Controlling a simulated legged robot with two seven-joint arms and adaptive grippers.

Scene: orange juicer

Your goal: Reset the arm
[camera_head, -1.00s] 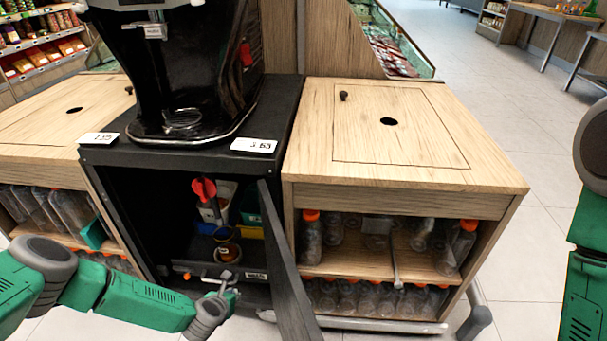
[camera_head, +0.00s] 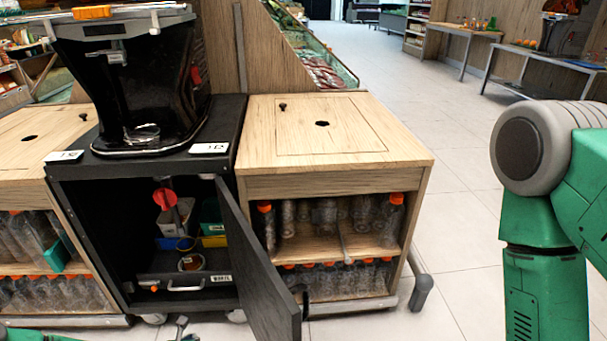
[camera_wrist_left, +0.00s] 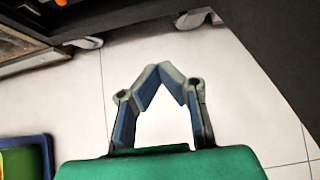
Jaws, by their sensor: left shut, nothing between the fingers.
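My left gripper (camera_head: 184,330) shows only as a small part at the bottom edge of the head view, low in front of the black cabinet. In the left wrist view my left gripper (camera_wrist_left: 160,72) has its fingertips together and holds nothing, with pale floor tiles behind it. My green right arm (camera_head: 545,230) stands at the right of the head view; its gripper is out of the picture. The orange juicer (camera_head: 135,85) stands on the black cabinet (camera_head: 75,180), apart from both arms.
The cabinet's black door (camera_head: 262,275) hangs open toward me. Inside are a red-handled tool (camera_head: 165,199) and small bins. A wooden counter (camera_head: 335,160) with shelved bottles stands to the right. Tiled floor (camera_head: 445,235) is open between it and my right arm.

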